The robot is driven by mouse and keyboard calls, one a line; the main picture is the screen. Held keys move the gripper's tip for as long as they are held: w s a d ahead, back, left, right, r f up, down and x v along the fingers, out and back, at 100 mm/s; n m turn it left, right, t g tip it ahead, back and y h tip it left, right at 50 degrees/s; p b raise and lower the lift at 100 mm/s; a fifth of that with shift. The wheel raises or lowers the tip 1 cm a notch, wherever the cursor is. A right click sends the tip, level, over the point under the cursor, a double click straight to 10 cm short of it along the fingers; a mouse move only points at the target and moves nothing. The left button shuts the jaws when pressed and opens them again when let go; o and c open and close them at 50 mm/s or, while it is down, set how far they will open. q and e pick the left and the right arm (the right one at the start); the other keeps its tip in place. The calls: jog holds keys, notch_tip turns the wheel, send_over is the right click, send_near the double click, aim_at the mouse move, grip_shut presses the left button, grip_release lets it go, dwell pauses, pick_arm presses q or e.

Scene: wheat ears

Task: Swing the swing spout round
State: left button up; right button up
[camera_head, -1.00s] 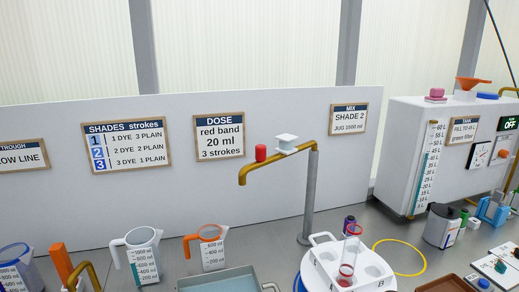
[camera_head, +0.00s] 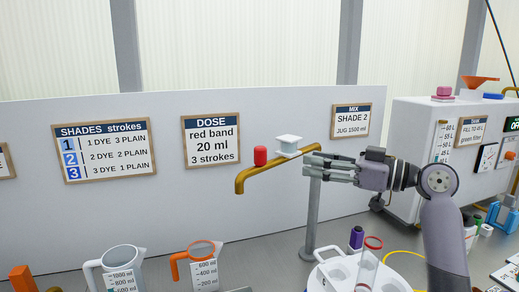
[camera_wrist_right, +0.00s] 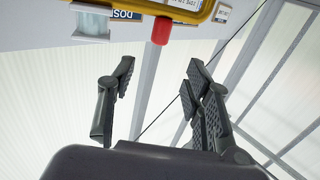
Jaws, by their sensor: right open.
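The swing spout (camera_head: 262,174) is a brass-coloured pipe on top of a grey post (camera_head: 312,212). Its outlet bends down at the left end. A red knob (camera_head: 260,156) and a white block (camera_head: 289,144) sit on it. My right gripper (camera_head: 306,166) is by the spout's post end, right of the white block, with its fingers pointing left. In the right wrist view its fingers (camera_wrist_right: 160,72) are open with nothing between them. The red knob (camera_wrist_right: 161,31) and the yellow pipe (camera_wrist_right: 205,13) show beyond the fingertips. Contact with the pipe cannot be told. My left gripper is not in view.
A white rack (camera_head: 330,277) holding a red-rimmed tube (camera_head: 367,266) stands below my right arm. Measuring jugs (camera_head: 203,268) stand at the front left. A white tank (camera_head: 412,130) stands at the right. A white panel with signs is behind the spout.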

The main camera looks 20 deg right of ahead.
aim_at(264, 147)
jog(key=p+x, duration=0.6)
jog(key=x, duration=0.8)
jog(key=shift+w+a+f, duration=0.1)
jog(key=shift+w+a, duration=0.25)
jog(key=shift+c, duration=0.3)
jog(key=shift+c, duration=0.8)
grip_shut()
